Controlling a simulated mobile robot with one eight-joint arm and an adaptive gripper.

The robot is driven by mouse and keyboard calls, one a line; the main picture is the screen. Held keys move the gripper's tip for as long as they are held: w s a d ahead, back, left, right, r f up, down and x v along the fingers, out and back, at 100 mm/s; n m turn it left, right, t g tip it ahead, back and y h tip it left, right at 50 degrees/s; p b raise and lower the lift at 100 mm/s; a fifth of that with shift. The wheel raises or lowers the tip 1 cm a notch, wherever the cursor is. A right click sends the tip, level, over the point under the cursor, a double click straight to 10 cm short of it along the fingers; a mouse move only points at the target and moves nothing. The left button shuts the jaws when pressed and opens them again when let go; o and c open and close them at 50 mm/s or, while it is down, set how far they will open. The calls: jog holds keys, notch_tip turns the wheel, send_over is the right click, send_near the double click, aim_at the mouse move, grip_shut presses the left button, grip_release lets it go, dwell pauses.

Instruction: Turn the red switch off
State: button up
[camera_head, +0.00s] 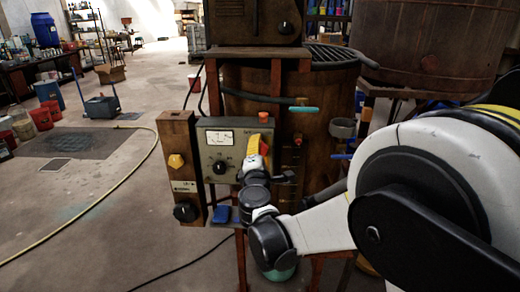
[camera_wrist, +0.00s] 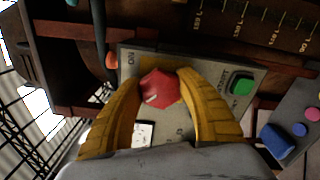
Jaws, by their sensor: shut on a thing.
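The red switch (camera_wrist: 158,92) is a faceted red knob on the grey control panel (camera_wrist: 262,75), beside an "ON" label. My gripper (camera_wrist: 160,98) has its two yellow ridged fingers closed on either side of the knob in the wrist view. In the head view, my gripper (camera_head: 265,147) is at the right part of the grey panel (camera_head: 207,128). The knob's exact setting cannot be read.
A green button (camera_wrist: 242,84) sits near my finger on the panel. A gauge (camera_head: 217,139) and a black knob (camera_head: 219,167) are on its left part. A wooden box with a yellow knob (camera_head: 176,161) stands left. A turquoise-handled valve (camera_head: 303,109) is at the vat behind.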

jog(key=o, duration=1.2)
jog(key=s, duration=1.2)
jog(key=shift+d, duration=0.15)
